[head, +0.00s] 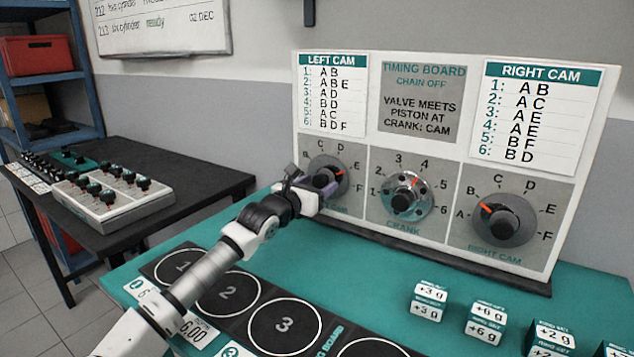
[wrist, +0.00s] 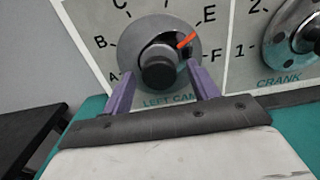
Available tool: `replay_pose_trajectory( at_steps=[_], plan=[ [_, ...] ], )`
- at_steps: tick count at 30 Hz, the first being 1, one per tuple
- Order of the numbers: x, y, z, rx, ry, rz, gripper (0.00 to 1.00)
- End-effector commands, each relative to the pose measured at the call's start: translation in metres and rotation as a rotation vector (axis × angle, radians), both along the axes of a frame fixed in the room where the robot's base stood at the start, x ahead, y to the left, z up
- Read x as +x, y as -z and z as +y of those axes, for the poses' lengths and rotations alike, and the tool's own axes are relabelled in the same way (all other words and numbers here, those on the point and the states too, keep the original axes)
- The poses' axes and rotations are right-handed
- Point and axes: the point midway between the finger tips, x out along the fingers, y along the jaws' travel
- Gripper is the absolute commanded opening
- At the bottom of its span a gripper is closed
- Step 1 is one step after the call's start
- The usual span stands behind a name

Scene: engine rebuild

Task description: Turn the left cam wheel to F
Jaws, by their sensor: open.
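The left cam wheel (wrist: 160,65) is a grey dial with a dark knob and an orange pointer. In the wrist view the pointer (wrist: 187,40) points up and right, at or close to E, with F lower right of it. My gripper (wrist: 161,84) is open, its two purple fingers on either side of the knob's lower part; I cannot tell whether they touch it. In the head view my gripper (head: 304,187) is in front of the left cam wheel (head: 327,165) and hides its lower left part and some letters.
Several weight blocks (head: 430,300) stand on the teal bench (head: 390,280). A dark side table (head: 200,160) holds a tray of parts (head: 115,203).

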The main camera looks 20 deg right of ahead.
Motion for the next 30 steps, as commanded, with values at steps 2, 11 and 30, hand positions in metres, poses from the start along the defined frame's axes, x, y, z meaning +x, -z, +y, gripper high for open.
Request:
replay_pose_trajectory(
  at_steps=[2,11,30],
  plan=[
    [0.0023,0.0002,-0.0033,0.001,0.0,0.001,0.6],
    [0.0029,0.0006,-0.0039,0.001,0.0,0.001,0.57],
    [0.0024,0.0032,-0.0039,0.029,0.001,-0.038,0.15]
  ],
)
